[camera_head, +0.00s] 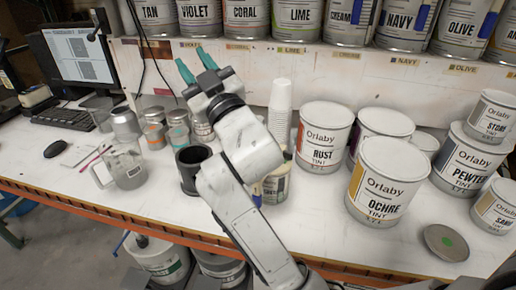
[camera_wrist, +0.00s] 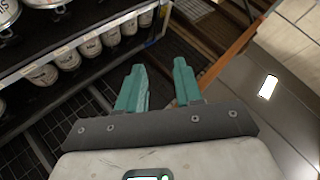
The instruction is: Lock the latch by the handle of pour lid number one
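My gripper (camera_head: 196,66) is raised above the back of the bench in the head view, in front of the shelf of tint cans. Its two teal fingers stand apart, with nothing between them; the wrist view shows the same open gripper (camera_wrist: 158,68). No pour lid marked number one and no latch can be made out. The tops of the shelf cans, such as the violet can (camera_head: 201,14), are cut off in the head view. In the wrist view, part of a can top (camera_wrist: 48,3) with dark fittings shows at the upper left edge, too cropped to identify.
On the bench stand the rust can (camera_head: 325,140), ochre can (camera_head: 386,182), pewter can (camera_head: 462,160), a stack of white cups (camera_head: 281,100), a black cup (camera_head: 193,168) and a clear jug (camera_head: 126,167). A monitor (camera_head: 82,55) stands at left. The bench's left front is mostly clear.

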